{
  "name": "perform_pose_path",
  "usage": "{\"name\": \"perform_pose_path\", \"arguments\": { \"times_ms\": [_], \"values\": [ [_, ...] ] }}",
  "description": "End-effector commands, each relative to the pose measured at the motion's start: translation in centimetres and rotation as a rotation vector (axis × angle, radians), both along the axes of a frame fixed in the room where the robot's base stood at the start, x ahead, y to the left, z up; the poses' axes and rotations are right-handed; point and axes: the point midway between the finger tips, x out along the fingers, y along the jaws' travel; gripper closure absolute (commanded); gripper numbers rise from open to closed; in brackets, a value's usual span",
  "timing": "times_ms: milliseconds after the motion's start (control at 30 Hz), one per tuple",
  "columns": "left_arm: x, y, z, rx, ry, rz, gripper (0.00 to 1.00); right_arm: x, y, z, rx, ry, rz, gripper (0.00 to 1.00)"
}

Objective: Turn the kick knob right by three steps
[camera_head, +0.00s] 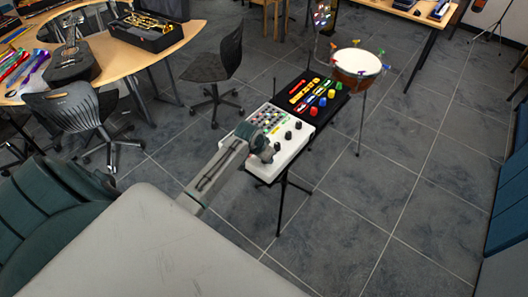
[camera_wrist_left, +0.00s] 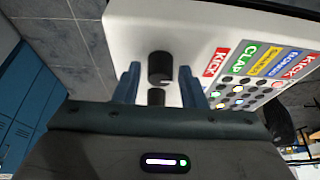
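A white drum machine (camera_head: 296,150) with rows of coloured buttons and several black knobs stands on a dark stand. My left arm reaches over its near left part, and my left gripper (camera_head: 264,150) hides some of the panel. In the left wrist view my left gripper (camera_wrist_left: 158,84) is open. One black knob (camera_wrist_left: 160,67) lies between the fingertips with gaps at both sides. A second black knob (camera_wrist_left: 156,97) sits lower between the fingers, partly hidden by the gripper body. My right gripper is not in view.
A black panel (camera_head: 312,95) with coloured controls stands just behind the drum machine, and a drum (camera_head: 357,66) stands behind right. An office chair (camera_head: 218,68) and a curved wooden desk (camera_head: 125,55) are at left. The tiled floor at right (camera_head: 400,180) is clear.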

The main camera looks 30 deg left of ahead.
Motion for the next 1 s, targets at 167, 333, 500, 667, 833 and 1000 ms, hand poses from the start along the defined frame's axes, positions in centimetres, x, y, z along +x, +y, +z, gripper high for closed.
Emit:
{"name": "perform_pose_path", "arguments": {
  "times_ms": [167,333,500,667,833,1000],
  "values": [
    [-0.01,0.00,0.01,0.000,0.000,0.000,0.98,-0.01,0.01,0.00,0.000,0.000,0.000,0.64],
    [-0.03,0.01,0.01,0.000,0.001,-0.004,0.98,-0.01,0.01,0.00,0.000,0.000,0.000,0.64],
    [-0.03,0.06,0.00,0.000,0.001,-0.042,0.98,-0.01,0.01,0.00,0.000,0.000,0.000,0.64],
    [-0.02,0.16,-0.01,-0.001,0.002,-0.124,0.98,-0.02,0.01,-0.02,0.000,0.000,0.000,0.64],
    [0.01,0.24,-0.01,0.000,0.001,-0.261,0.98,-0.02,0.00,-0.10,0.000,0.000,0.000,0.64],
    [0.05,0.38,-0.10,0.000,0.002,-0.420,0.98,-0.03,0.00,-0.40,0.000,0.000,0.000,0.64]
  ]
}}
